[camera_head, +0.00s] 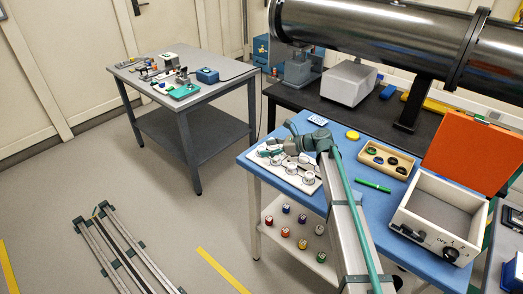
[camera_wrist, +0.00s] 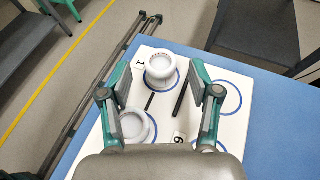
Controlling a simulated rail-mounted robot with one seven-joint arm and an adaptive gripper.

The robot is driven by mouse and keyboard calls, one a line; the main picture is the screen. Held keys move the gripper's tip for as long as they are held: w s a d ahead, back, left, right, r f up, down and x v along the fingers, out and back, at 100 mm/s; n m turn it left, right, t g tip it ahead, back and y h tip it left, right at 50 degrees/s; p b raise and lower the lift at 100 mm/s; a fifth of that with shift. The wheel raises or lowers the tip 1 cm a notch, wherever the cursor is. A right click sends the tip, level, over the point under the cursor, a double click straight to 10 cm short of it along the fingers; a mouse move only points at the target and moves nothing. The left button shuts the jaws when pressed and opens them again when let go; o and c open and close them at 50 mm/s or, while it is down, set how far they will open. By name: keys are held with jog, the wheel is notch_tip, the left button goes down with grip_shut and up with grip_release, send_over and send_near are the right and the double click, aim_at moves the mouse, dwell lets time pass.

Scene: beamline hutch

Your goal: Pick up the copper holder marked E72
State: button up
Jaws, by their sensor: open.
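My gripper (camera_wrist: 159,84) is open, with its two fingers spread over a white board (camera_wrist: 235,137) with blue rings. A round, pale holder (camera_wrist: 160,70) sits on a ring near the label "1", between and slightly beyond the fingertips in the wrist view. It has small reddish marking on its top that I cannot read. A second pale holder (camera_wrist: 134,125) sits nearer, partly behind the left finger. In the head view, my gripper (camera_head: 291,149) is low over the same board (camera_head: 308,187), hiding part of it. No copper colour or E72 marking can be made out.
The board lies at the left end of a blue table (camera_head: 357,211). A tan tray (camera_head: 387,160), green pen (camera_head: 373,185) and open box with orange lid (camera_head: 466,151) stand to the right. Several coloured small containers (camera_head: 302,243) stand on the shelf below.

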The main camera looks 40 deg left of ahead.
jog(key=shift+x, duration=1.4)
grip_shut()
jog(key=shift+r, duration=0.1)
